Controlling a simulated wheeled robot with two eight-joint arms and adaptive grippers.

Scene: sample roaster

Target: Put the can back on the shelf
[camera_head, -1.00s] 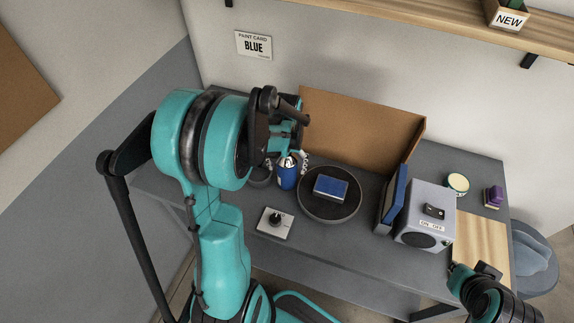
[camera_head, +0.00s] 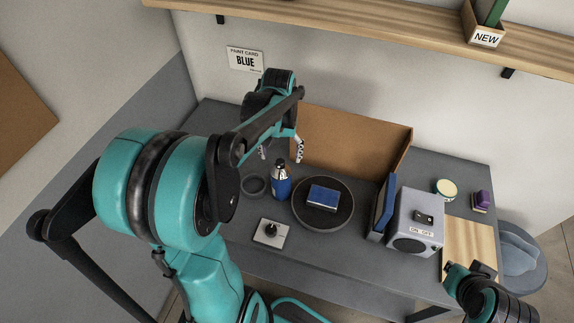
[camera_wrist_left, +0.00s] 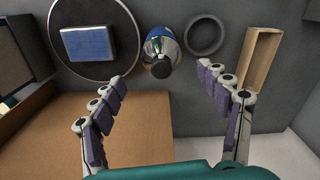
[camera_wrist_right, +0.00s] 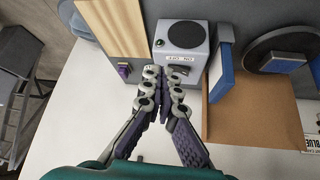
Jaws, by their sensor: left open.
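A blue can with a silver top and dark cap (camera_head: 281,183) stands upright on the grey table, between a dark ring and a round turntable. In the left wrist view the can (camera_wrist_left: 162,46) shows between and beyond my open fingers. My left gripper (camera_head: 281,153) is open and empty, above and behind the can, apart from it. A wooden shelf (camera_head: 370,42) runs along the wall above the table. My right gripper (camera_head: 472,270) is at the right front; in the right wrist view its empty fingers (camera_wrist_right: 161,77) are closed together.
The dark turntable (camera_head: 346,217) carries a blue block (camera_head: 323,196). A dark ring (camera_head: 253,186), joystick box (camera_head: 270,234), cardboard panel (camera_head: 350,145), grey switch box (camera_head: 416,215), tin (camera_head: 445,186) and purple item (camera_head: 482,200) surround it. A "NEW" bin (camera_head: 484,35) sits on the shelf.

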